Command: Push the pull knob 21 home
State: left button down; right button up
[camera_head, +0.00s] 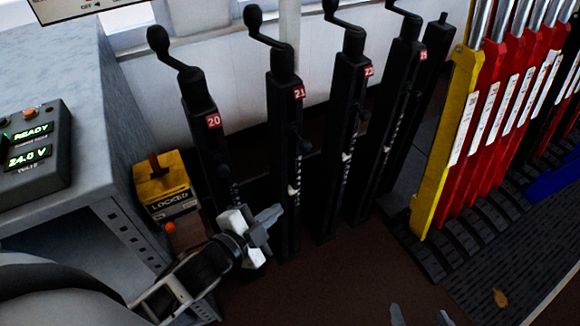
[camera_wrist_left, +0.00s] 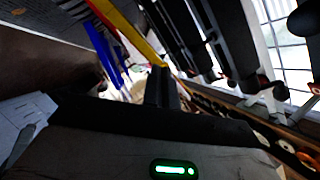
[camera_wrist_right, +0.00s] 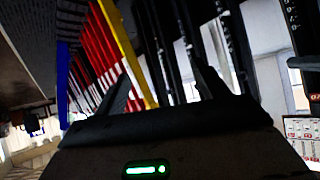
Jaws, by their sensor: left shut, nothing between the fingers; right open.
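The black post labelled 21 (camera_head: 283,120) stands second from the left in the head view, with a crank on top. A small dark knob (camera_head: 305,147) sticks out on its right side below the red label; how far it is out is hard to tell. My left gripper (camera_head: 268,216) is shut and empty, low in front of posts 20 and 21, below and left of that knob. Its shut fingers also show in the left wrist view (camera_wrist_left: 160,88). My right gripper (camera_head: 421,316) is open and empty at the bottom edge, and its spread fingers show in the right wrist view (camera_wrist_right: 164,88).
Post 20 (camera_head: 200,105) stands left of post 21, and post 22 (camera_head: 347,110) right of it. A yellow box marked LOCKED (camera_head: 163,182) and a grey cabinet (camera_head: 75,70) are at the left. Yellow and red levers (camera_head: 455,130) fill the right.

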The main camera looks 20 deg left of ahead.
aim_at(300, 147)
pick_arm(q)
jog(key=w+r+m+t+h+b, duration=0.1)
jog(key=w+m+t+h+b, duration=0.1)
jog(key=w+m, duration=0.8)
jog(key=shift+w+d+r+m+h, duration=0.4)
jog(key=shift+w+h, duration=0.5)
jog(key=shift+w, duration=1.8)
pick_arm(e)
jog(key=shift+w+a+f, duration=0.1)
jog(key=shift+a+f, duration=0.2)
jog(key=shift+f, duration=0.6)
pick_arm(q)
jog(key=shift+w+a+b, duration=0.5)
jog(key=shift+w+a, duration=0.4)
jog(key=shift+a, duration=0.25)
pick_arm(e)
jog(key=shift+f, duration=0.15)
